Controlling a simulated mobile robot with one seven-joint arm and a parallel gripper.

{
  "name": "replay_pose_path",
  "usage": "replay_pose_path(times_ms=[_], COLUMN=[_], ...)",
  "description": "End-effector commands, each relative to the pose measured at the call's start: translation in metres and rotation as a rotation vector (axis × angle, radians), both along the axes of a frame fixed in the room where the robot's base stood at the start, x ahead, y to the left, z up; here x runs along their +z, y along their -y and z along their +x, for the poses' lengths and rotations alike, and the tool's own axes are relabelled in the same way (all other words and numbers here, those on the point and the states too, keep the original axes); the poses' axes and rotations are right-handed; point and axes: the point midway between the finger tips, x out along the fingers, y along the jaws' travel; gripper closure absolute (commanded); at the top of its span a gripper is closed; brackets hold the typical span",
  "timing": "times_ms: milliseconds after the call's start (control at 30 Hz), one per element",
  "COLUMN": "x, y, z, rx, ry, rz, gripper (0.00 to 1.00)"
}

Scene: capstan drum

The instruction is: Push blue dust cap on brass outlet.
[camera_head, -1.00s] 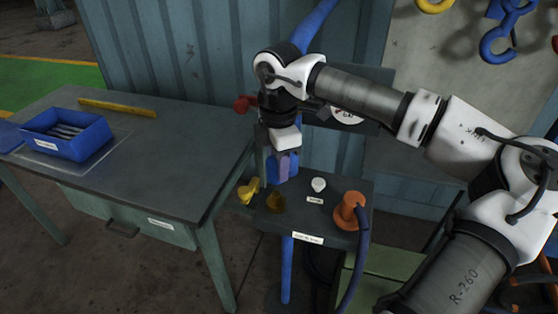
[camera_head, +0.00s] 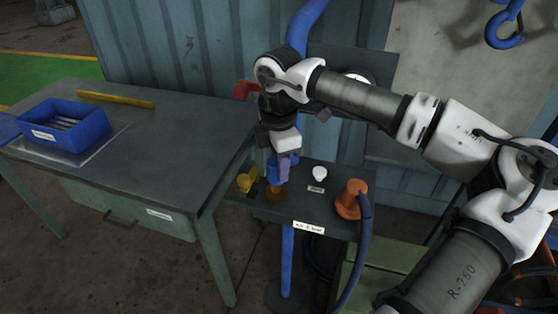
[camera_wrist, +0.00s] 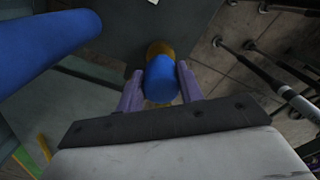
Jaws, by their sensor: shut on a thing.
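The blue dust cap (camera_wrist: 161,80) is between the two purple fingers of my gripper (camera_wrist: 160,88) in the wrist view. My gripper (camera_head: 282,172) is shut on it, pointing down over the small dark shelf in the head view. The brass outlet (camera_head: 276,194) stands on that shelf just below the cap. In the wrist view the brass outlet (camera_wrist: 159,48) shows just past the cap's far edge. The cap hides most of it, so I cannot tell whether they touch.
A yellow handle (camera_head: 245,182) is left of the outlet. A white knob (camera_head: 320,173) and an orange fitting with a hose (camera_head: 350,198) stand to its right. A blue pipe (camera_head: 310,25) rises behind my arm. A workbench (camera_head: 180,130) with a blue bin (camera_head: 65,132) is at left.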

Motion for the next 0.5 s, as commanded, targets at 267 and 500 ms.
replay_pose_path(times_ms=[267, 500], x=[-0.015, -0.026], y=[0.0, 0.0], z=[0.0, 0.0], rx=[-0.001, -0.001], ry=[0.0, 0.0], rz=[0.0, 0.0], gripper=[0.85, 0.85])
